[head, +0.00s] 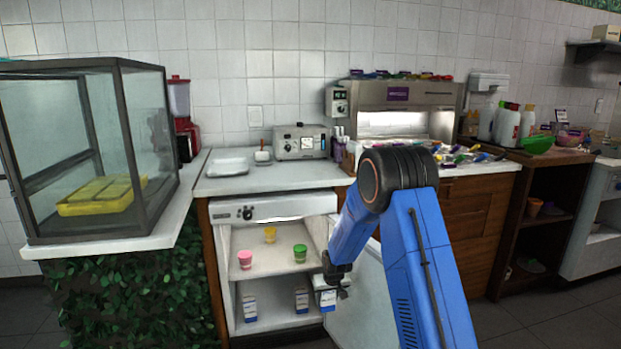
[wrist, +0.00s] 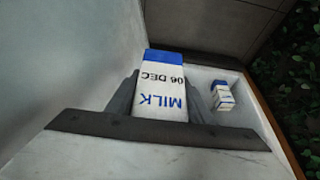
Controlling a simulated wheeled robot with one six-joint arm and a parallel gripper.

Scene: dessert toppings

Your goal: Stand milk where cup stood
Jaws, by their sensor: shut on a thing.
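My gripper (head: 335,283) is shut on a white and blue milk carton (head: 328,299), in front of the open fridge beside its door. In the wrist view the held milk carton (wrist: 163,92) shows "MILK" and "06 DEC" between the two fingers. On the fridge's upper shelf (head: 272,268) stand a pink cup (head: 245,259), a yellow cup (head: 270,234) farther back and a green cup (head: 300,253). Two more milk cartons stand on the lower shelf, one at left (head: 250,308) and one at right (head: 301,299). One other carton (wrist: 222,95) shows in the wrist view.
The fridge door (head: 362,305) stands open to the right, partly behind my arm. The counter above holds a white tray (head: 228,167) and a grey appliance (head: 300,143). A glass case (head: 90,150) stands at left above a leafy front. The shelf front between the pink and green cups is bare.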

